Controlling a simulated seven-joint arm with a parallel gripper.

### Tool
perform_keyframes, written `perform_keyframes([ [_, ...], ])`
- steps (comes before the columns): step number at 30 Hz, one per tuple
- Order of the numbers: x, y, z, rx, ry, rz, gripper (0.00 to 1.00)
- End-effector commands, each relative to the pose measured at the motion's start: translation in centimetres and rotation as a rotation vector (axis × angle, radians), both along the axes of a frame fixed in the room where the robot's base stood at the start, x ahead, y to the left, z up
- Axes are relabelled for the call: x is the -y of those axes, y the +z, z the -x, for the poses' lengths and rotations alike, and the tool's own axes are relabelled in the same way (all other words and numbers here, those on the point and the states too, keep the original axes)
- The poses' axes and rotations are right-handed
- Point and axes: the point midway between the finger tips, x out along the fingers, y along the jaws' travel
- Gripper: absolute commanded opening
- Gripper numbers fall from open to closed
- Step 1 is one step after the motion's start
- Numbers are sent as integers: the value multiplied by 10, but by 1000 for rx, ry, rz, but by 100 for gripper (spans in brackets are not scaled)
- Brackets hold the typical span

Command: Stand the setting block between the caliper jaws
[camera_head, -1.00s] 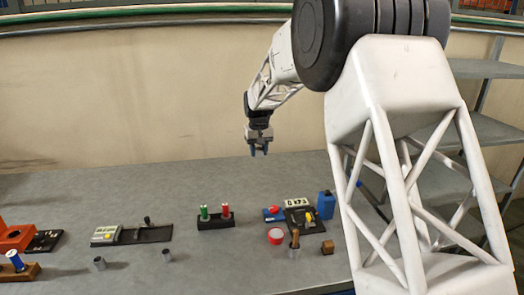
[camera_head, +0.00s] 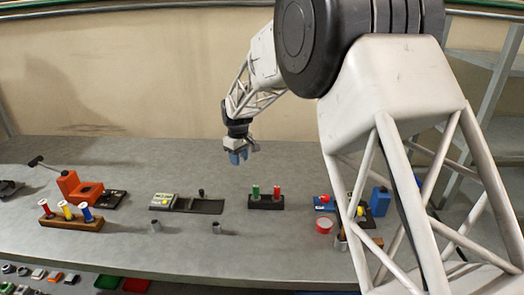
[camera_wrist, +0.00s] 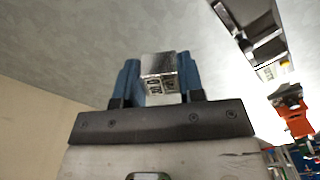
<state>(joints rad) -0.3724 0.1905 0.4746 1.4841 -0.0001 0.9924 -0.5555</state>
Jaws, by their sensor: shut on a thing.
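My gripper (camera_head: 238,157) hangs above the back part of the bench, left of the rack with green and red pieces. In the wrist view its blue fingers (camera_wrist: 158,75) are shut on a shiny metal block with dark printed markings, the setting block (camera_wrist: 158,72). The block's top stands out between the fingers; its lower part is hidden. What looks like the caliper is a low dark bed with a grey, yellow-buttoned unit (camera_head: 163,201) and a small dark upright, left of and in front of my gripper. Part of it shows at upper right in the wrist view (camera_wrist: 240,25).
Two small grey cylinders (camera_head: 155,226) stand in front of the caliper. The green-and-red rack (camera_head: 266,203) is to its right. An orange device (camera_head: 80,190) and a wooden rack of coloured spools (camera_head: 70,219) are at left. Bare bench lies behind the caliper.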

Motion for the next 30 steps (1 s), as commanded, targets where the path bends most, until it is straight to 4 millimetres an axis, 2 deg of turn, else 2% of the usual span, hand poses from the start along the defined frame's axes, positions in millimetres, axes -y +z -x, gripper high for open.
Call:
perform_keyframes([
  [1, -16, -3, 6, 0, 44, 0, 7],
  [6, -62, -15, 26, 0, 188, 0, 7],
  [18, -160, -39, 81, 0, 513, 0, 7],
  [24, -187, -47, 99, 1, 610, 0, 7],
  [30, -195, -49, 105, 0, 642, 0, 7],
])
